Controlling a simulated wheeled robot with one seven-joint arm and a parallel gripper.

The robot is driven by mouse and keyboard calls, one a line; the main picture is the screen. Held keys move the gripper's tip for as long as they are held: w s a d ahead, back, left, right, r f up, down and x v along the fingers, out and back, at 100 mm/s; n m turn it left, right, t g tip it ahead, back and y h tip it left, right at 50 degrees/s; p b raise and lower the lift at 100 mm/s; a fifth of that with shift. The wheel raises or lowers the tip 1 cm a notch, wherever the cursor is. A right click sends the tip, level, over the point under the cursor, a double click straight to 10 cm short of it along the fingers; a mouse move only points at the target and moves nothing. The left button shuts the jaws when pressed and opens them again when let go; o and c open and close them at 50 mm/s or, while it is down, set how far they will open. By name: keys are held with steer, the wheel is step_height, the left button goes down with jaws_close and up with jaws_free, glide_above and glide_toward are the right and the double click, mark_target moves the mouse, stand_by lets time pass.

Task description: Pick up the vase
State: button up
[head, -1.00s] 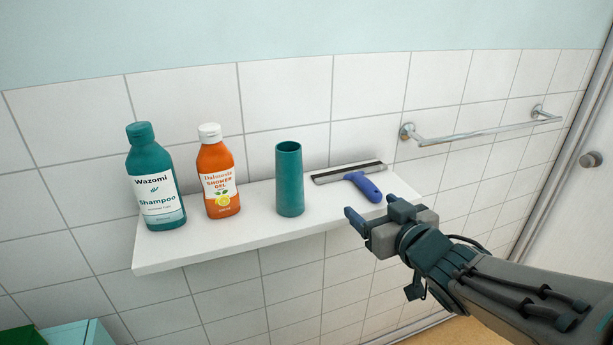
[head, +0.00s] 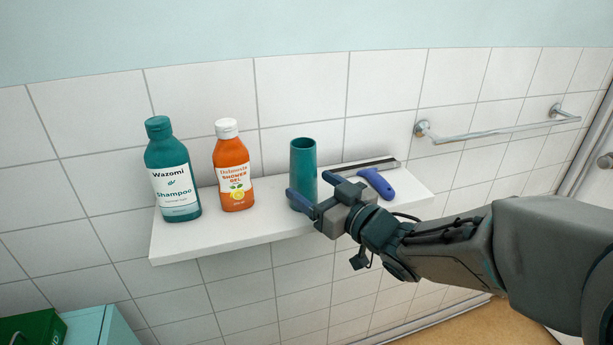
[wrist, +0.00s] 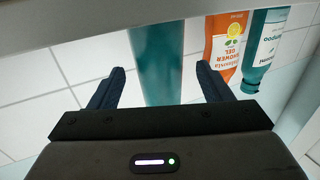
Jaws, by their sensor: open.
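The vase (head: 303,163) is a plain teal cylinder standing upright on the white wall shelf, right of the orange bottle. In the wrist view the vase (wrist: 155,65) shows between and beyond the two finger tips. My gripper (head: 313,192) is open in front of the vase, at the shelf's front edge, with its fingers pointing at the vase's lower part. One finger overlaps the vase's base in the head view. In the wrist view my gripper (wrist: 158,80) has nothing between its fingers at their near part. I cannot tell whether the fingertips reach around the vase.
A shampoo bottle (head: 172,170) and an orange shower gel bottle (head: 233,168) stand left of the vase on the shelf (head: 215,238). A blue-handled squeegee (head: 376,183) lies close on the right. A towel rail (head: 490,132) is on the tiled wall.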

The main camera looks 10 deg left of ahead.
mark_target(297, 173)
steer(key=shift+p+x, duration=0.7)
steer(key=shift+x, duration=2.15)
steer(key=shift+r, duration=0.15)
steer(key=c, duration=1)
steer(key=shift+c, duration=1.4)
steer(key=shift+r, duration=0.2)
